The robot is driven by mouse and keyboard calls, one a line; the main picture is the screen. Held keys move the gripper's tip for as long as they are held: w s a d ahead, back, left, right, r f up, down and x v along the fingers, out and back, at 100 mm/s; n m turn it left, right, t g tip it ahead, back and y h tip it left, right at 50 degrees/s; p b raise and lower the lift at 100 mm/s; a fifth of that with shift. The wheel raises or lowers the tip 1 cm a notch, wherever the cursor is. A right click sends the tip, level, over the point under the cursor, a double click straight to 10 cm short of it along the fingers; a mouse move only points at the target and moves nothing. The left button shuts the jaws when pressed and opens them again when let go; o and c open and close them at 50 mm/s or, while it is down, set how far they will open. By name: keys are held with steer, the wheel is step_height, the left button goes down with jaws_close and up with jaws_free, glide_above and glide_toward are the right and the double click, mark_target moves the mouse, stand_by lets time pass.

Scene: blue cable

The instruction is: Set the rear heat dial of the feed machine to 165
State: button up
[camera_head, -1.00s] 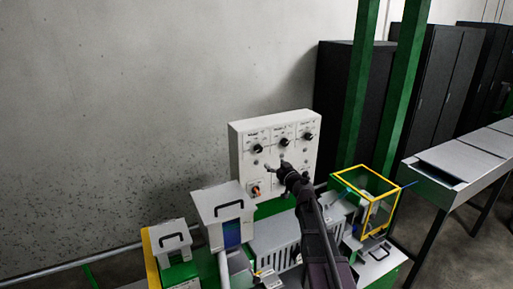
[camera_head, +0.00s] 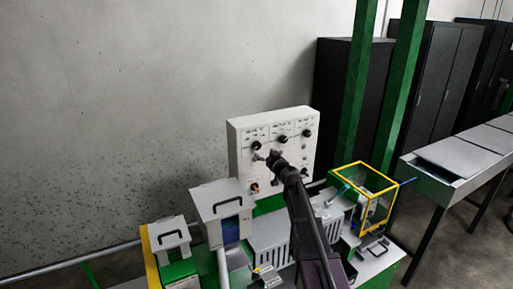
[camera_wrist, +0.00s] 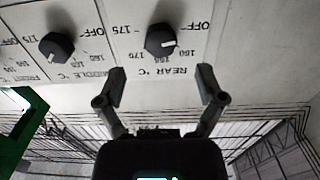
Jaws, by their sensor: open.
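The rear dial (camera_wrist: 161,40) is a round black knob on the white control panel (camera_wrist: 235,45), with REAR °C printed below it in the upside-down wrist view. Its white mark points right, between OFF and 160 and nearer 160. My gripper (camera_wrist: 161,80) is open and empty, its two fingers apart below the dial and not touching it. In the head view the rear dial (camera_head: 256,145) is the leftmost of the upper row on the panel (camera_head: 236,165). My gripper (camera_head: 267,156) is just below and right of it there, its fingers small and dark.
The middle dial (camera_wrist: 56,47) sits beside the rear one; it also shows in the head view (camera_head: 283,139). A third dial (camera_head: 308,133) is at the panel's right. A yellow-framed guard box (camera_head: 378,205) and a grey handled box (camera_head: 205,205) stand in front of the panel.

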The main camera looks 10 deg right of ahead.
mark_target(258, 147)
steer(key=shift+x, duration=3.45)
steer(key=c, duration=1.2)
